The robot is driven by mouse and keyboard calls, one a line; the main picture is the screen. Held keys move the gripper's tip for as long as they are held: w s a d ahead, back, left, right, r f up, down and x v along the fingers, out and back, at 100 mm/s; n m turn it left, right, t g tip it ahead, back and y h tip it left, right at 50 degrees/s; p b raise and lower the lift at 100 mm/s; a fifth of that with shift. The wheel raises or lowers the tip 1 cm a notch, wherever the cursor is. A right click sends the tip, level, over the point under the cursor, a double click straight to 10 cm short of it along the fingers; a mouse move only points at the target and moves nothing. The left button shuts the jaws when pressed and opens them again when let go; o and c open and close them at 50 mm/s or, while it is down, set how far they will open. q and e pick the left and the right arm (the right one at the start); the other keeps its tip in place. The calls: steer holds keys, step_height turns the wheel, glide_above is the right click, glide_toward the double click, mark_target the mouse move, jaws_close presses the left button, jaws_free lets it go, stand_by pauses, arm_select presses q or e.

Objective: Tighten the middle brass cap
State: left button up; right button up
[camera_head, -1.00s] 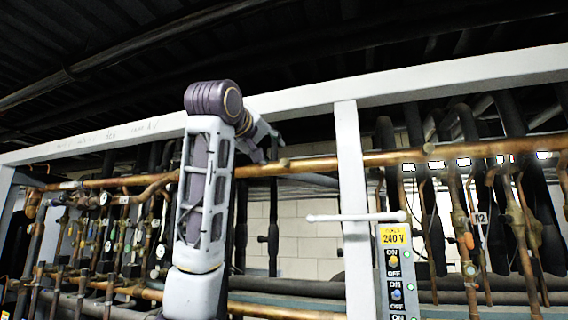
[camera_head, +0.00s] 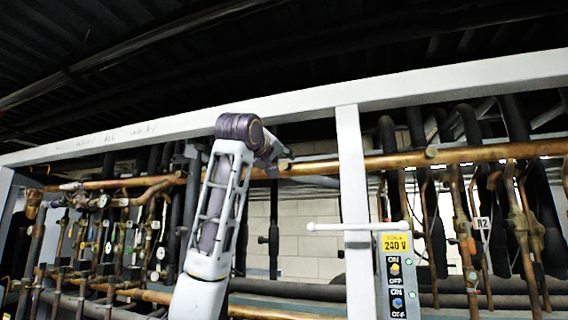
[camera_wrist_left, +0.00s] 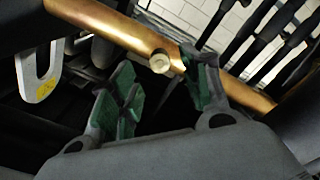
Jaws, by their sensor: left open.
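A copper pipe (camera_head: 330,166) runs across the rack below the white beam. A small round brass cap (camera_wrist_left: 160,62) sticks out of the pipe in the left wrist view; by its place it is the middle one. My left gripper (camera_wrist_left: 160,90) is open, with green-padded fingers on either side of the cap's line. The cap sits beyond the gap, nearer the right finger, and I see no grip on it. In the head view my left gripper (camera_head: 272,163) is at the pipe, left of the white post, and largely covers this cap. Another cap (camera_head: 431,152) is farther right. My right gripper is not in view.
A white upright post (camera_head: 352,200) stands right of my left arm. A yellow-labelled 240 V switch panel (camera_head: 395,265) and a white horizontal handle (camera_head: 355,227) are beside it. Thinner pipes and valves crowd both sides. A metal hook-shaped bracket (camera_wrist_left: 40,72) is at the left in the wrist view.

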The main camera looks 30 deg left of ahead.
mark_target(285, 165)
arm_select(q)
steer(key=p+x, duration=0.1)
steer(key=x, duration=0.2)
steer(key=shift+w+a+r, duration=0.1)
steer(key=shift+w, duration=0.1)
steer(key=shift+w+a, duration=0.15)
steer(key=shift+w, duration=0.75)
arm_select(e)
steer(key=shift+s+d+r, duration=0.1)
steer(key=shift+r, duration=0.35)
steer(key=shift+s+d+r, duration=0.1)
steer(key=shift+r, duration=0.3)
arm_select(q)
steer(key=c, duration=1)
steer(key=shift+c, duration=0.2)
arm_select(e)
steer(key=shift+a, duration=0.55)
